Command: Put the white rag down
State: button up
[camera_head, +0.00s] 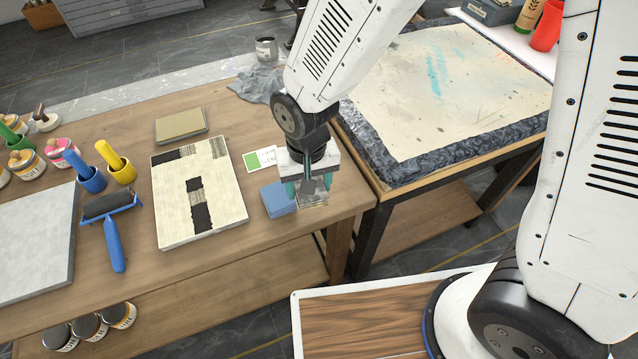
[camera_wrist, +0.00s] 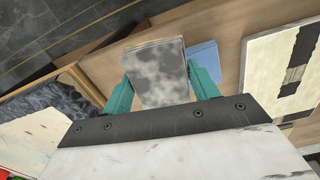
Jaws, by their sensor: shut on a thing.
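The white rag is a folded square with grey mottled stains. It sits between the two teal fingers of my gripper (camera_wrist: 158,76) in the wrist view, where its face (camera_wrist: 157,68) shows plainly. In the head view my gripper (camera_head: 308,188) points down over the front right corner of the wooden bench (camera_head: 140,245). The rag (camera_head: 313,199) shows there partly behind the fingers. My gripper is shut on it. I cannot tell whether its underside touches the bench top.
A blue folded rag (camera_head: 277,200) lies close to the left of the white rag. A green and white card (camera_head: 260,160), a beige folded stack (camera_head: 181,125) and a patterned slab (camera_head: 200,215) lie nearby. The bench's front edge is close.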

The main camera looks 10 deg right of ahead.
jog(key=s+f+n, duration=0.1)
jog(key=s+f, duration=0.1)
jog(key=s, duration=0.7)
jog(key=w+d, duration=0.1)
jog(key=w, duration=0.4)
jog(key=w+f, duration=0.1)
jog(key=w, duration=0.4)
jog(key=w+d, duration=0.1)
jog(key=w, duration=0.4)
jog(key=shift+d+f, duration=0.25)
jog(key=shift+d, duration=0.1)
jog(key=shift+w+d+f, duration=0.1)
jog(key=shift+w+f, duration=0.05)
jog(key=shift+f, duration=0.75)
jog(key=shift+w+f, duration=0.15)
jog(key=shift+f, duration=0.75)
jog(key=o, duration=1.1)
jog(key=shift+f, duration=0.1)
